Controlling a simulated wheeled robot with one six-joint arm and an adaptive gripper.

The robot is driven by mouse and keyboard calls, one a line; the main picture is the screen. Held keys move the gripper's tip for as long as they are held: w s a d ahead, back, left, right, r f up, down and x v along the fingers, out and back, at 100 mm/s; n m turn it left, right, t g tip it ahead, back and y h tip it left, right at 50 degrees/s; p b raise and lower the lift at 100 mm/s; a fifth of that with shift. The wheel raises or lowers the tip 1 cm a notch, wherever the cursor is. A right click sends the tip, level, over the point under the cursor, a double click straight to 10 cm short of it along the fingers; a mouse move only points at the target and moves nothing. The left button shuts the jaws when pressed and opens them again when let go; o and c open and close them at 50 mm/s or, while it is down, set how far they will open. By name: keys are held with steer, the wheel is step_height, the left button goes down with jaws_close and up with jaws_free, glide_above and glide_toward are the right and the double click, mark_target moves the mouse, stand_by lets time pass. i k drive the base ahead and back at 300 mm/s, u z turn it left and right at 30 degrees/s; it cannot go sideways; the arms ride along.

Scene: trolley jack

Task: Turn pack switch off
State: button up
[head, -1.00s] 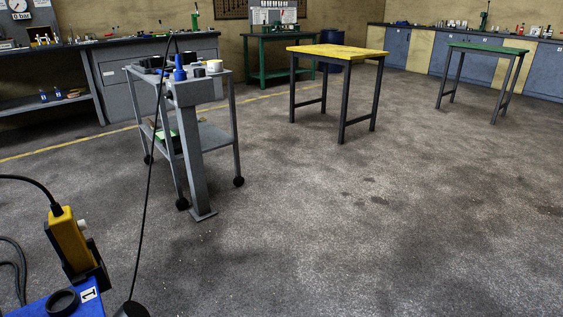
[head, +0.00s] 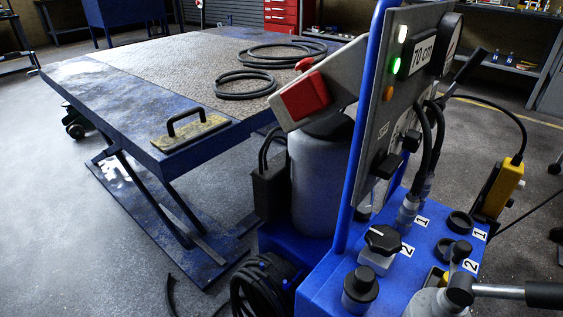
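The blue power pack (head: 325,285) stands at the lower right in the head view, with a grey upright panel (head: 408,95) seen at a steep angle. White (head: 402,34) and green (head: 396,65) lamps glow, with an orange lamp (head: 389,92) below. A display (head: 422,54) reads "70 cm". A black rotary knob (head: 383,238) with a white pointer line sits on a grey box on the pack's deck. A black control (head: 385,163) projects from the panel. I cannot tell which is the pack switch. My gripper is not in view.
A blue lift table (head: 150,90) with coiled black hoses (head: 245,88) fills the left and middle. A yellow pendant (head: 497,190) hangs at the right. Black cables (head: 265,285) lie low beside the pack. A black-gripped lever (head: 505,292) projects at lower right. Floor is clear at lower left.

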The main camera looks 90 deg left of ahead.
mark_target(384, 165)
steer(key=u, duration=4.2)
steer(key=k, duration=1.45)
steer(key=z, duration=1.9)
steer(key=i, duration=0.45)
